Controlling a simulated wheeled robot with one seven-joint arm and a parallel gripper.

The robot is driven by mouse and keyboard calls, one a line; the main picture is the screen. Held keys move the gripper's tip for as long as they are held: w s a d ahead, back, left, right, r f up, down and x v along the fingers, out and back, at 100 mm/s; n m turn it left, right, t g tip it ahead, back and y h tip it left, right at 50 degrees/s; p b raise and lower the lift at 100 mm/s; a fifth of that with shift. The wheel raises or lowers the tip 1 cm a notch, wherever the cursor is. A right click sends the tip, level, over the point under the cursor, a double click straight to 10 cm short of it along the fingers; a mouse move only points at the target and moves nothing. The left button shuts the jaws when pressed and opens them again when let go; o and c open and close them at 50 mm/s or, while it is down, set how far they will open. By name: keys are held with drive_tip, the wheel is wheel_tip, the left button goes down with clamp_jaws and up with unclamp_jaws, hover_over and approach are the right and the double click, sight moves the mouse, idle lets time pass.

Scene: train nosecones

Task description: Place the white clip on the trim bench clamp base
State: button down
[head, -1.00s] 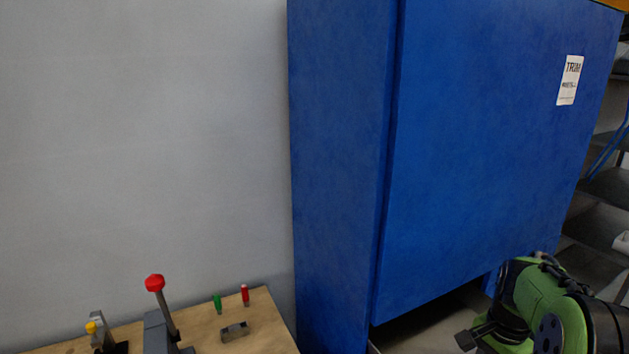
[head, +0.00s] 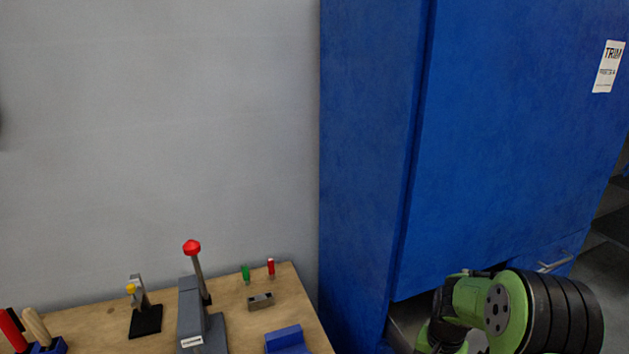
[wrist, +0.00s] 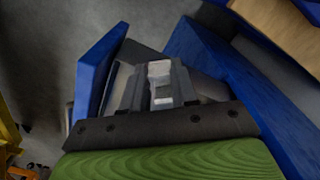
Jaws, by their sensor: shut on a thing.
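My gripper (wrist: 160,92) shows in the wrist view, shut on a small white and grey piece, which looks like the white clip (wrist: 159,68). In the head view my green and black arm is at the lower right, and the jaws cannot be made out. On the wooden bench (head: 93,326) at the lower left stands a small toggle clamp with a yellow tip on a black clamp base (head: 146,322). Nothing is seen lying on that base. My arm is well to the right of the bench, in front of the blue cabinet.
The tall blue cabinet (head: 480,150) rises right of the bench. The bench also bears a grey press (head: 192,315) with a red-knobbed lever, green (head: 246,273) and red (head: 271,267) pegs, a metal block (head: 260,301) and a blue block (head: 286,339). Blue panels (wrist: 98,70) flank my gripper.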

drive_tip(key=a+f+n, duration=0.6)
drive_tip(key=a+f, duration=0.3)
drive_tip(key=a, duration=0.2)
wheel_tip(320, 180, down, 9)
drive_tip(key=b, duration=0.8)
drive_tip(key=shift+w+n, duration=0.2)
drive_tip(key=shift+n, duration=0.1)
drive_tip(key=shift+a, duration=0.1)
